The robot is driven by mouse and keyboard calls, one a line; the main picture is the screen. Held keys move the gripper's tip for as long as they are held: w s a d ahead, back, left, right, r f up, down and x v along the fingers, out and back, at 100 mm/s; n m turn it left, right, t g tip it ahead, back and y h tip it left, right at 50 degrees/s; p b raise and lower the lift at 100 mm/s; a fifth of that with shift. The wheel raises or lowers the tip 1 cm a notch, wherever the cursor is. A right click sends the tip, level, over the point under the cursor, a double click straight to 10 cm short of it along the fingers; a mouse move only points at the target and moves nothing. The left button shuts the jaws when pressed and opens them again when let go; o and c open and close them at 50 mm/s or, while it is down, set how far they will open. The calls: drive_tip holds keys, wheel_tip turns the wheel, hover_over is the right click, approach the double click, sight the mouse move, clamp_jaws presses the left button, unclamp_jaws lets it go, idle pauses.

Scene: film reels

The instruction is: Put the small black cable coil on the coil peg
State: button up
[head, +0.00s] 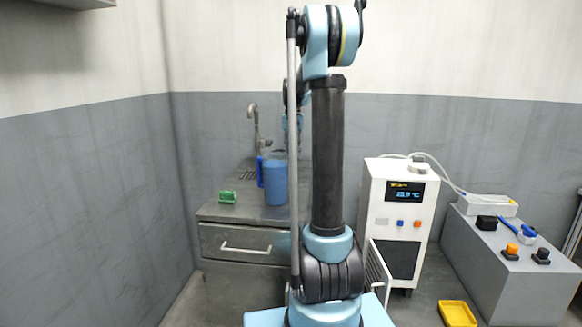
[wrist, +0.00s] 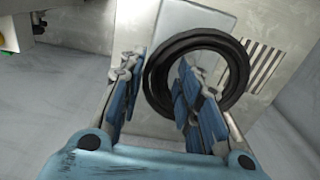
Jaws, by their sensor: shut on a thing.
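The small black cable coil (wrist: 240,70) is a thick dark ring in the wrist view. My gripper (wrist: 158,72) is shut on the left side of the coil's ring. One finger is outside the ring on the left and the other reaches through its opening. In the head view my arm hides the coil and most of the gripper. I cannot make out the coil peg in either view.
A blue jug (head: 275,182) and a green block (head: 228,198) stand on the metal counter (head: 215,212) with a tap behind. A white unit with a display (head: 402,195) stands right of my arm. A grey bench (head: 500,248) holds small items. A yellow tray (head: 458,314) lies low.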

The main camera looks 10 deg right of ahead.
drive_tip(key=shift+f, duration=2.6)
drive_tip(key=shift+f, duration=0.55)
drive_tip(key=o, duration=1.2)
wheel_tip(320, 180, up, 13)
drive_tip(key=shift+r, duration=0.1)
drive_tip(key=shift+s, duration=0.1)
